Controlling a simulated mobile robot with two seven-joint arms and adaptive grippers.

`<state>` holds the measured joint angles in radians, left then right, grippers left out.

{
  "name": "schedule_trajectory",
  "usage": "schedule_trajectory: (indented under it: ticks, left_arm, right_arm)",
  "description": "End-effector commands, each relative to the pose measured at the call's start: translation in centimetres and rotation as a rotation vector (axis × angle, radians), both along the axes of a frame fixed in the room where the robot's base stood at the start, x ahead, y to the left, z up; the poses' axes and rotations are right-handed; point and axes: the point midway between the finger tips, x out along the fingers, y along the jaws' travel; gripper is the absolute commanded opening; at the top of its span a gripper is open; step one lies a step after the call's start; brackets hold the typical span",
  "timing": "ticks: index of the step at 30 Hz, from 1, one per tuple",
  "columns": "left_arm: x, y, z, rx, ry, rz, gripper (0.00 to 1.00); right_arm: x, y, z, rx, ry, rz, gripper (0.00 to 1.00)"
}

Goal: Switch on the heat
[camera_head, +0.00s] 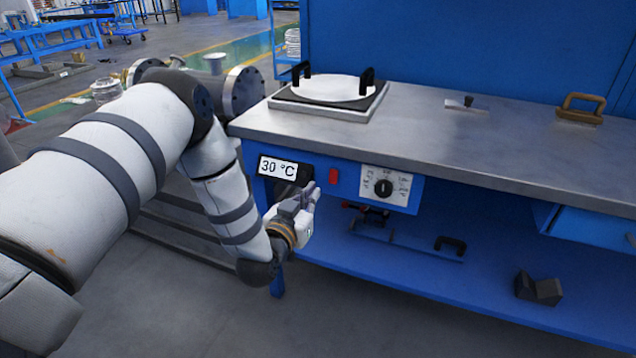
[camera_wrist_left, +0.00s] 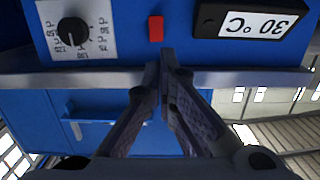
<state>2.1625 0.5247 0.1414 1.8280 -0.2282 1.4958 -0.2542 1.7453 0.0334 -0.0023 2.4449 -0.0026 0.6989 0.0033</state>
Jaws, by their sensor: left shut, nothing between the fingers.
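A small red switch (camera_head: 333,176) sits on the blue front panel of the workbench, between a display (camera_head: 278,167) reading 30 °C and a black dial (camera_head: 383,187) on a white scale plate. The left wrist view shows the same red switch (camera_wrist_left: 156,28), dial (camera_wrist_left: 73,31) and display (camera_wrist_left: 250,20) upside down. My left gripper (camera_head: 312,190) is shut and empty, just left of and a little below the red switch. In the left wrist view its fingertips (camera_wrist_left: 168,55) point at the panel close to the switch. Contact cannot be told. My right gripper is not in view.
A hotplate (camera_head: 325,110) with a white round top and black handles stands on the steel benchtop (camera_head: 480,140). A brown handle (camera_head: 580,108) lies on the right. The lower blue shelf (camera_head: 400,262) holds a dark V-shaped block (camera_head: 538,290). A flanged pipe (camera_head: 243,92) stands behind my left arm.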

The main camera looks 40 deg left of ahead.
Motion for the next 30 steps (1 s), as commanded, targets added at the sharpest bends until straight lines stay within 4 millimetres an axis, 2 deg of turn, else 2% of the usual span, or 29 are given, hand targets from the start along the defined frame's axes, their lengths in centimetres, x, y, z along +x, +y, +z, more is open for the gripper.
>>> schedule_trajectory:
  ticks: [3, 7, 23, 26, 29, 30]
  left_arm:
    - [-1.9, -0.4, 0.3, -0.001, 0.001, 0.0, 0.0]
    - [-3.0, -0.7, 0.3, 0.0, 0.001, 0.0, 0.0]
    - [-3.5, -1.0, 0.0, -0.004, 0.015, -0.005, 0.0]
    - [-5.3, -3.2, -2.8, -0.042, 0.145, -0.049, 0.0]
    - [-10.7, -7.3, -8.1, -0.111, 0.424, -0.124, 0.0]
    - [-13.8, -8.8, -10.1, -0.139, 0.553, -0.149, 0.0]
  right_arm:
    - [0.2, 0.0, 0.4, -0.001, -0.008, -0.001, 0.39]
    - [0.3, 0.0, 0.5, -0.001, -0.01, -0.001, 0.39]
    - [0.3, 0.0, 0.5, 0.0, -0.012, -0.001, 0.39]
    - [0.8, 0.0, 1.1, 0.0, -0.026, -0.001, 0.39]
    - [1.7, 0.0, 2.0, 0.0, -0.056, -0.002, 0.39]
    - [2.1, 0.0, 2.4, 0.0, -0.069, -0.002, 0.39]
